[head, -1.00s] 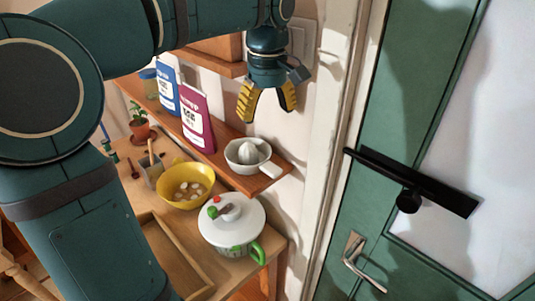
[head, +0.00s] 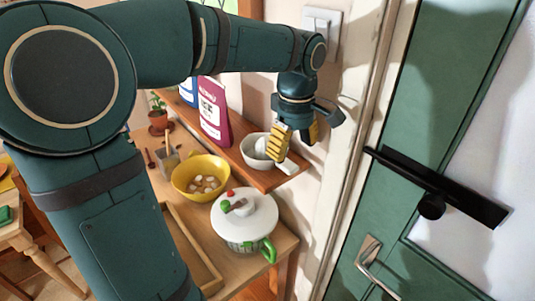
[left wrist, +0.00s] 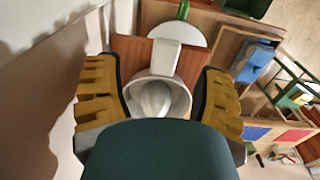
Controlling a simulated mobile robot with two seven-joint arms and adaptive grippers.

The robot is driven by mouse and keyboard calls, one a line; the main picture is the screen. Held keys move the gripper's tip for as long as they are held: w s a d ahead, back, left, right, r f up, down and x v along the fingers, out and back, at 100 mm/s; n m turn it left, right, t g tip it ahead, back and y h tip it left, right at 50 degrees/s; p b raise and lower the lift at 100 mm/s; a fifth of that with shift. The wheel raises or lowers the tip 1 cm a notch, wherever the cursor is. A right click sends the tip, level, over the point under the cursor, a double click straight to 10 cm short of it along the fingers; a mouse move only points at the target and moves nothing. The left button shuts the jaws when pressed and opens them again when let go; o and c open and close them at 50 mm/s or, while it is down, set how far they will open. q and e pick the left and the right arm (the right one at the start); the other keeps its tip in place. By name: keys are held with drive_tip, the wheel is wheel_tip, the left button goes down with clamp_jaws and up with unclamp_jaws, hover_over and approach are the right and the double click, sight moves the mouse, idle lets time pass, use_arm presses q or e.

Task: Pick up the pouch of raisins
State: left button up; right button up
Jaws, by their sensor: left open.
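A magenta pouch (head: 214,112) with a white label stands upright on the wooden shelf; its print is too small to read. A blue pouch (head: 189,92) stands beside it, mostly hidden behind my arm. I cannot tell from the labels which holds raisins. My left gripper (head: 295,142) is open and empty, pointing down, right of the magenta pouch and by the white juicer (head: 254,151). In the left wrist view the juicer (left wrist: 155,98) shows between its yellow fingers (left wrist: 160,92); no pouch shows there. My right gripper is out of view.
A light switch (head: 321,30) is on the wall. The green door (head: 400,262) with a black bar is at right.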

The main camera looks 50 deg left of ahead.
sight(288, 164)
use_arm(q)
drive_tip(key=f, duration=0.4)
drive_tip(key=shift+s+a+f, duration=0.15)
drive_tip(key=shift+s+a, duration=0.15)
drive_tip(key=shift+s, duration=0.05)
drive_tip(key=shift+f, duration=0.45)
clamp_jaws()
